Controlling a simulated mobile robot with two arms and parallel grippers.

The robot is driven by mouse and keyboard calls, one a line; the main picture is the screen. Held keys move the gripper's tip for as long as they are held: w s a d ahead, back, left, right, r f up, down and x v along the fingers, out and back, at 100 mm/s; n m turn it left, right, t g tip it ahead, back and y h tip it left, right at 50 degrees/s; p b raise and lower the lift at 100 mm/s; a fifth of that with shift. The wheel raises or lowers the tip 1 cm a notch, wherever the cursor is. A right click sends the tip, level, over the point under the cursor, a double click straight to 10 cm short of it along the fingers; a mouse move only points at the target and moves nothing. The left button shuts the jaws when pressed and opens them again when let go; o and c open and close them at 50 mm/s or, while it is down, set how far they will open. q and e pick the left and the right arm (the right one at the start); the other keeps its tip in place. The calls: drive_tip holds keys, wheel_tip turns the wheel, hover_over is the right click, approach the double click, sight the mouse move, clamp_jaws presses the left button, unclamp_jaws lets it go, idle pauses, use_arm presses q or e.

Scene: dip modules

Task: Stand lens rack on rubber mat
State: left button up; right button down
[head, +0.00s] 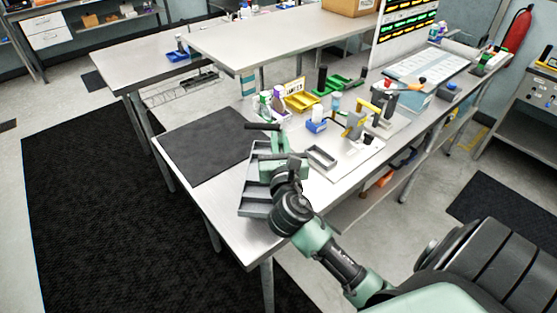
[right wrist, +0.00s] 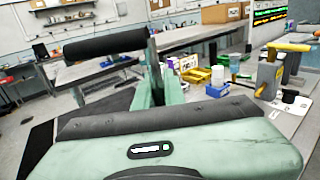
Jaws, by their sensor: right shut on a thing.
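The rubber mat (head: 205,145) is a dark, bare rectangle on the left part of the workbench. My right gripper (head: 280,148) is shut to the right of the mat, above the bench. A thing with a dark round bar (head: 262,126) is at its fingertips. The bar also lies crosswise at upper left in the right wrist view (right wrist: 105,45). The rest of this thing is mostly hidden by the gripper, and I cannot tell whether it is the lens rack. A grey tray with compartments (head: 256,196) lies at the bench's front edge, partly behind my arm. My left gripper is not in view.
A small grey tray (head: 321,157) lies right of the gripper. Bottles (head: 279,99), a yellow bin (head: 300,98), a blue bin (head: 317,125) and a yellow-handled tool (head: 355,126) crowd the bench to the right. A raised shelf (head: 285,42) stands behind.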

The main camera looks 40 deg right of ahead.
drive_tip(key=shift+f+b, duration=0.5)
drive_tip(key=shift+f, duration=2.7)
drive_tip(key=shift+f, duration=0.2)
drive_tip(key=c, duration=1.5)
unclamp_jaws()
drive_tip(key=shift+r, duration=0.1)
